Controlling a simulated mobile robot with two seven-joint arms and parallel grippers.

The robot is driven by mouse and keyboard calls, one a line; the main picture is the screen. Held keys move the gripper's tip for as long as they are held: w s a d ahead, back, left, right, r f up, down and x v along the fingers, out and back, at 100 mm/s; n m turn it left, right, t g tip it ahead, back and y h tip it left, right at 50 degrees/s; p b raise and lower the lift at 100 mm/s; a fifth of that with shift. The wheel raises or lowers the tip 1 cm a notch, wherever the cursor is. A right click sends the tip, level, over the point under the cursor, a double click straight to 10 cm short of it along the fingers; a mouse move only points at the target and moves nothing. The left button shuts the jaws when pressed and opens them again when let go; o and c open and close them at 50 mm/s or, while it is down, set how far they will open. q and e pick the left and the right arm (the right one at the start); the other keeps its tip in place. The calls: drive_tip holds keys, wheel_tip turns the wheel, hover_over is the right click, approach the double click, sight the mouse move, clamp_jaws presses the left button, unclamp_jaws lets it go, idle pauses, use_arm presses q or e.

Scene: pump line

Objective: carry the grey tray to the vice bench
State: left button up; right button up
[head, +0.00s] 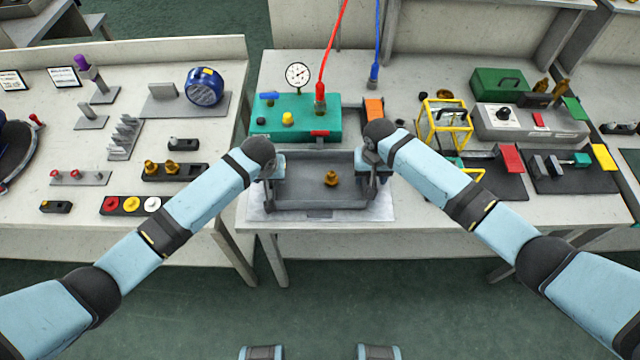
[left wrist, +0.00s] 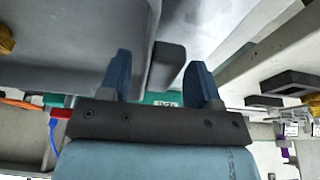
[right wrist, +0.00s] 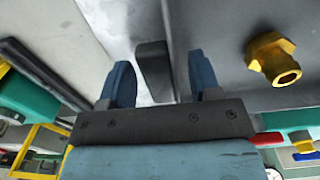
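The grey tray (head: 315,208) sits on the middle table in the head view, with a brass fitting (head: 331,178) inside it. The fitting also shows in the right wrist view (right wrist: 273,60). My left gripper (head: 272,170) is at the tray's left end and my right gripper (head: 373,166) at its right end. In the left wrist view a dark handle (left wrist: 166,66) stands between the two spread fingers. In the right wrist view the other handle (right wrist: 153,72) is likewise between spread fingers. Gaps show beside both handles. No bench is clearly identifiable as the vice bench.
A teal pump box (head: 300,118) with a gauge and red hose stands behind the tray. A yellow frame (head: 444,125) and vice-like tools (head: 508,158) are to the right. A left table (head: 215,150) holds several parts. Green floor (head: 320,300) in front is clear.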

drive_tip(key=shift+r, duration=0.1)
use_arm(q)
drive_tip(key=v, duration=1.2)
use_arm(e)
wheel_tip(320, 180, up, 12)
idle(0.4)
